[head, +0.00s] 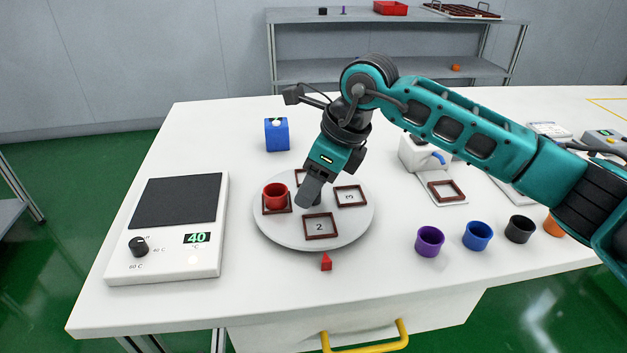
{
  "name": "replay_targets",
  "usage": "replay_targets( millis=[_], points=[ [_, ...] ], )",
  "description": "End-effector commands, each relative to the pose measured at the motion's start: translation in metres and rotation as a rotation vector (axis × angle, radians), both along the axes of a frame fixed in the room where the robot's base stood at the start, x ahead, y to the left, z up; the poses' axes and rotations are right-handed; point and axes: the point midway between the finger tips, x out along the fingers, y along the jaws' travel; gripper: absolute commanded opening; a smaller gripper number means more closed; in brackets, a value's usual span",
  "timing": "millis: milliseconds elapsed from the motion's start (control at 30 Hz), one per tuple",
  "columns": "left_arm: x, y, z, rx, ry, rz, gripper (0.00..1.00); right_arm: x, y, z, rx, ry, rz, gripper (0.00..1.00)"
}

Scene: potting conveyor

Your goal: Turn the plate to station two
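The plate (270,234) is a white round turntable with brown square frames on it. The frame marked 2 (320,226) is at the front, near the red pointer (326,263) on the table and slightly left of it. The frame marked 3 (350,196) is at the right. A red pot (275,196) stands in the left frame; another frame at the back is partly hidden. My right gripper (312,192) points down at the plate's middle, by a dark upright knob. Its near finger hides whether it grips the knob. My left gripper is out of view.
A scale-like hotplate (160,260) reading 40 is at left. A blue block (277,134) stands behind the plate. Purple (429,241), blue (478,235) and black (519,229) pots line the right front. A white device (415,155) with a blue spout is behind my arm.

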Motion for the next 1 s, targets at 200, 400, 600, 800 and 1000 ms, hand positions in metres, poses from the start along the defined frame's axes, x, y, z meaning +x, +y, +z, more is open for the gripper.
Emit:
replay_targets(
  millis=[200,400,600,800,1000],
  points=[
    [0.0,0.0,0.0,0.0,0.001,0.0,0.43,0.0,0.0,0.0,0.001,0.002,0.001,0.53],
    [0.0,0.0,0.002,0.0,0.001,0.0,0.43,-0.002,-0.006,0.017,0.001,-0.002,0.001,0.53],
    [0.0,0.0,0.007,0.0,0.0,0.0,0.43,-0.009,-0.021,0.057,0.001,-0.003,-0.001,0.53],
    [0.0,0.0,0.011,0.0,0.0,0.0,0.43,-0.015,-0.036,0.095,0.0,-0.002,-0.002,0.53],
    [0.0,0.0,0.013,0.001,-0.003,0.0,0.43,-0.02,-0.043,0.115,0.001,0.0,0.0,0.53]
  ],
)
